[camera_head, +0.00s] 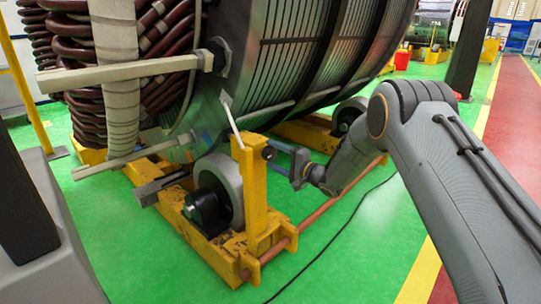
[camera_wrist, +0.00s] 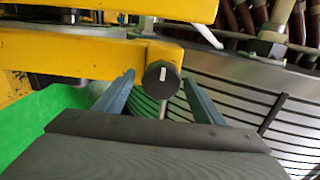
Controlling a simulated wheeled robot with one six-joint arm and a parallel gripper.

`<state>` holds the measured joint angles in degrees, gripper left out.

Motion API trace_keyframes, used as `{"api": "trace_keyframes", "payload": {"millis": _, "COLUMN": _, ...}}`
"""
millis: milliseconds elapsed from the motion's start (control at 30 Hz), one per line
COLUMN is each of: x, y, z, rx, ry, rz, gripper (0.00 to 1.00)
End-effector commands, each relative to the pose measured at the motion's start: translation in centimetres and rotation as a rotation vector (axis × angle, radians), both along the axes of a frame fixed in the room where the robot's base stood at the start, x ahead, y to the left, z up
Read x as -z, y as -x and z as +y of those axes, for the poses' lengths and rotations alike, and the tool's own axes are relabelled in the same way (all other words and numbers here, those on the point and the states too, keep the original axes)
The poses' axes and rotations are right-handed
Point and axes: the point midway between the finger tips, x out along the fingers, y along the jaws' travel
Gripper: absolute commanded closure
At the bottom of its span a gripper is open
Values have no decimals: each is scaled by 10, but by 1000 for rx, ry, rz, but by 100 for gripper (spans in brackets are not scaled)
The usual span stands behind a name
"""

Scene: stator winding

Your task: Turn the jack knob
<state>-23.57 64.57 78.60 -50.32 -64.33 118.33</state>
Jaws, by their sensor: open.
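The jack knob (camera_wrist: 161,78) is a dark round knob with a short white mark that stands nearly upright in the wrist view. It sits on the face of a yellow jack post (camera_head: 250,180). In the head view the knob (camera_head: 268,153) shows as a small dark shape at the post's right side. My gripper (camera_wrist: 158,80) is open, with one blue-grey finger on each side of the knob and visible gaps between. In the head view my gripper (camera_head: 281,156) is level with the knob at the post's upper part. I cannot tell how far the fingertips reach past it.
The large stator (camera_head: 300,50) rests on a yellow cradle with a grey roller (camera_head: 222,185). A white bar (camera_head: 231,122) leans above the post. A reddish pipe (camera_head: 325,207) runs low beside the post. A black cable (camera_head: 335,238) lies on the open green floor.

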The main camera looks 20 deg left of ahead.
Motion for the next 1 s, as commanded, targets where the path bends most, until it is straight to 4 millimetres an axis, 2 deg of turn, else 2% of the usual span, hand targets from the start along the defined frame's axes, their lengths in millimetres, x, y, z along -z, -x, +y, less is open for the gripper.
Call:
{"api": "trace_keyframes", "payload": {"millis": 200, "x": -1, "y": 15, "z": -34, "rx": 1, "ry": 0, "rz": 2, "gripper": 37}}
{"api": "trace_keyframes", "payload": {"millis": 400, "x": -1, "y": 24, "z": -53, "rx": -2, "ry": 0, "rz": 1, "gripper": 37}}
{"api": "trace_keyframes", "payload": {"millis": 867, "x": 0, "y": 26, "z": -57, "rx": -2, "ry": 0, "rz": 1, "gripper": 37}}
{"api": "trace_keyframes", "payload": {"millis": 1000, "x": -6, "y": 22, "z": -59, "rx": 20, "ry": 22, "rz": -16, "gripper": 37}}
